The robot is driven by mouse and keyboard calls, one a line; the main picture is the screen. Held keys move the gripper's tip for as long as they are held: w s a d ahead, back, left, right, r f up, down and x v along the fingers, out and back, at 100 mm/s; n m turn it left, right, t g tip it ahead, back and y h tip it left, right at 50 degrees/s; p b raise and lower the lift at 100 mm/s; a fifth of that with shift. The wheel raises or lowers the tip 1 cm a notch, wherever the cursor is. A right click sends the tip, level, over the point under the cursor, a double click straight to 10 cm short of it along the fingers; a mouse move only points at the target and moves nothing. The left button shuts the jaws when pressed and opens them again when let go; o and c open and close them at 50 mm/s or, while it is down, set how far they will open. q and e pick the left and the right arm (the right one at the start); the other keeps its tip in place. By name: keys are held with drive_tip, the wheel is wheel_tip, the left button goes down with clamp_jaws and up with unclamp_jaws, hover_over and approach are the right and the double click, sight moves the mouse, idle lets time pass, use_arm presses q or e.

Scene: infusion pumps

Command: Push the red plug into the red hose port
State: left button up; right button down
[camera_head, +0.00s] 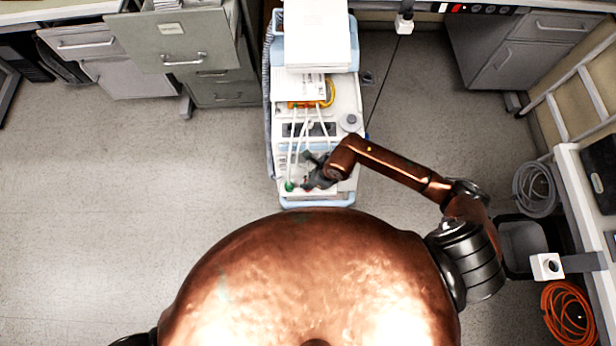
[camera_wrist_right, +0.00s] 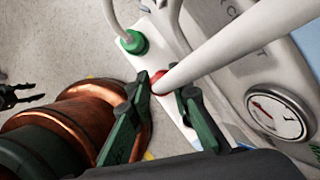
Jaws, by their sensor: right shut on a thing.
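The red plug (camera_wrist_right: 158,76) shows as a small bit of red at the end of a thick white hose (camera_wrist_right: 215,45) in the right wrist view. My right gripper (camera_wrist_right: 165,98) has its green fingers on both sides of the plug end and is shut on it. The red hose port cannot be made out; fingers and hose cover that spot, so I cannot tell whether the plug is seated. In the head view my right gripper (camera_head: 316,178) is over the near end of the pump cart. My left gripper (camera_wrist_right: 22,94) appears far off at the left edge, its dark fingers apart.
A green plug (camera_wrist_right: 133,42) with a white hose sits beside the red one, on the white cart (camera_head: 345,100). A round gauge (camera_wrist_right: 278,112) is close on the right. Drawer cabinets (camera_head: 190,50) stand at the back left. The floor left of the cart is clear.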

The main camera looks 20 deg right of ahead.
drive_tip(key=shift+f+b, duration=0.5)
drive_tip(key=shift+f, duration=0.4)
drive_tip(key=c, duration=1.7)
unclamp_jaws()
drive_tip(key=shift+r, duration=0.1)
drive_tip(key=v, duration=1.2)
